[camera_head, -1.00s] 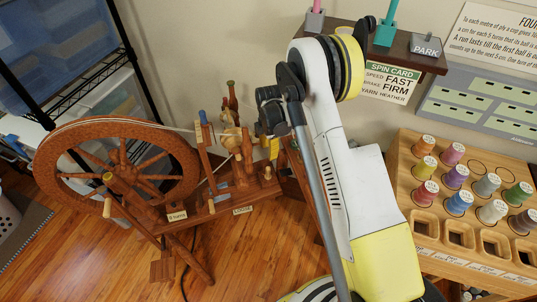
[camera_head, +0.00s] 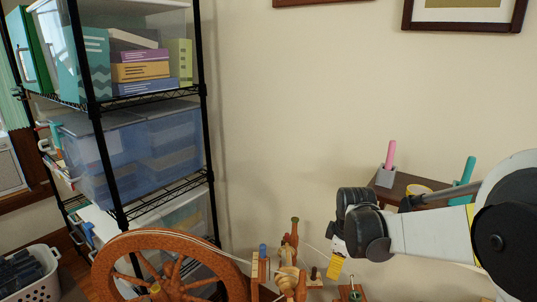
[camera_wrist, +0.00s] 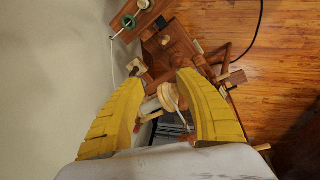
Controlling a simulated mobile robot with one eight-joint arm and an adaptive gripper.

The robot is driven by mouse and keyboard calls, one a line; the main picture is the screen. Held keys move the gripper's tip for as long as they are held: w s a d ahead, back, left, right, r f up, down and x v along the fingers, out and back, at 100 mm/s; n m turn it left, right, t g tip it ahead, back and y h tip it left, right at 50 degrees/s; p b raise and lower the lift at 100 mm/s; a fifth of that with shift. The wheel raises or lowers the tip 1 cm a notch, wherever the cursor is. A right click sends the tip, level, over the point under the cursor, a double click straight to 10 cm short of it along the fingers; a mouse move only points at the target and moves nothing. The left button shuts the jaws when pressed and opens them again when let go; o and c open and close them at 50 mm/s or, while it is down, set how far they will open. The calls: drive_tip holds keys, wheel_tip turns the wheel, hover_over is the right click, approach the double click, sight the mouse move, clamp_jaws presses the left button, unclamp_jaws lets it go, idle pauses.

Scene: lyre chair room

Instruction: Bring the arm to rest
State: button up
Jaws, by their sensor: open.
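My gripper (camera_wrist: 163,74) shows in the wrist view with its two yellow fingers spread wide apart. It is open, with nothing clamped between the fingers. Beyond the fingers are wooden parts of the spinning wheel (camera_head: 168,236), including a pale round bobbin-like part (camera_wrist: 172,97). I cannot tell how far off they are. In the head view my arm reaches in from the right, and its end hangs just right of the wheel's upright wooden parts. A small yellow piece of the gripper shows there below the dark wrist.
A black wire rack (camera_head: 205,120) with clear and blue bins stands at the left. A small wall shelf (camera_head: 400,190) with a pink item (camera_head: 390,153) and a teal item (camera_head: 467,172) lies behind my arm. Picture frames (camera_head: 465,12) hang above. The mid-wall is clear.

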drive_tip(key=s+r+m+t, duration=0.2)
drive_tip(key=s+r+m, duration=0.4)
drive_tip(key=s+r, duration=0.5)
drive_tip(key=s+f+m+t, duration=0.1)
drive_tip(key=s+m, duration=0.5)
drive_tip(key=s, duration=0.6)
drive_tip(key=shift+s+f+t, duration=0.15)
drive_tip(key=shift+t, duration=0.55)
